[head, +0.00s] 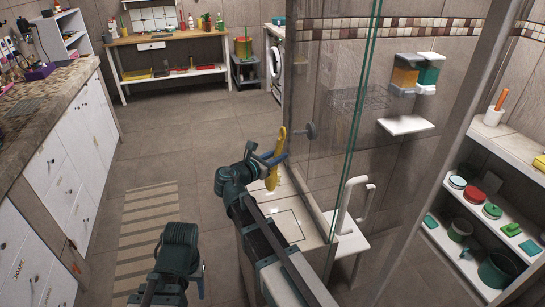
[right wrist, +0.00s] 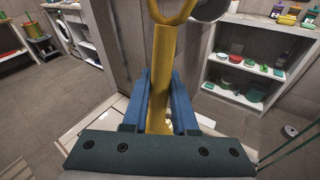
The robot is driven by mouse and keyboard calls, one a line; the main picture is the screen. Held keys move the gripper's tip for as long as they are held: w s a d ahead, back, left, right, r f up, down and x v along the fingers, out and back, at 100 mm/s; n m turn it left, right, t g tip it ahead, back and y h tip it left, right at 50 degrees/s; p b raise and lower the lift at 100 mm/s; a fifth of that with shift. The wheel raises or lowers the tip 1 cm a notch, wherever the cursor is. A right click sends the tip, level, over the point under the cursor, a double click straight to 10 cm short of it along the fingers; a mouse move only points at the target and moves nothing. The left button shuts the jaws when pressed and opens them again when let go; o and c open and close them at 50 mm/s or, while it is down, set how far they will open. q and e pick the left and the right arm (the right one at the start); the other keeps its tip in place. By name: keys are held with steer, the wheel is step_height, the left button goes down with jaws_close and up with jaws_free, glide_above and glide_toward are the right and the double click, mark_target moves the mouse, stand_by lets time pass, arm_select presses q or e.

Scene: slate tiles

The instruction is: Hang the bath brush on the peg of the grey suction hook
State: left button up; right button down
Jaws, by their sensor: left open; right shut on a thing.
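The yellow bath brush (head: 272,178) is upright in my right gripper (head: 275,158), which is shut on its handle. In the right wrist view the handle (right wrist: 162,75) runs between the blue fingers (right wrist: 160,100), with a hanging loop (right wrist: 173,12) at its far end. The grey suction hook (head: 311,131) is on the glass shower panel, just right of the brush's top in the head view. Its grey round base (right wrist: 208,9) shows beside the loop; I cannot tell whether they touch. My left gripper (head: 200,284) is open, low in the head view, mostly hidden behind its arm.
The glass panel (head: 345,110) stands close to the right arm, with a white door handle (head: 352,205) nearer me. A white shelf unit (head: 458,262) with several pots is at the right. A cabinet counter (head: 50,95) lines the left. The floor between is open, with a striped mat (head: 148,235).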

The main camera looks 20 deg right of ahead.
steer(key=d+f+b, duration=0.1)
steer(key=d, duration=0.5)
steer(key=shift+s, duration=0.2)
stand_by(0.4)
steer(key=shift+f, duration=0.15)
stand_by(0.5)
steer(key=c, duration=0.6)
jaws_free()
steer(key=p+v, duration=0.2)
steer(key=v, duration=1.1)
steer(key=shift+s+a, duration=0.25)
steer(key=shift+a, duration=0.1)
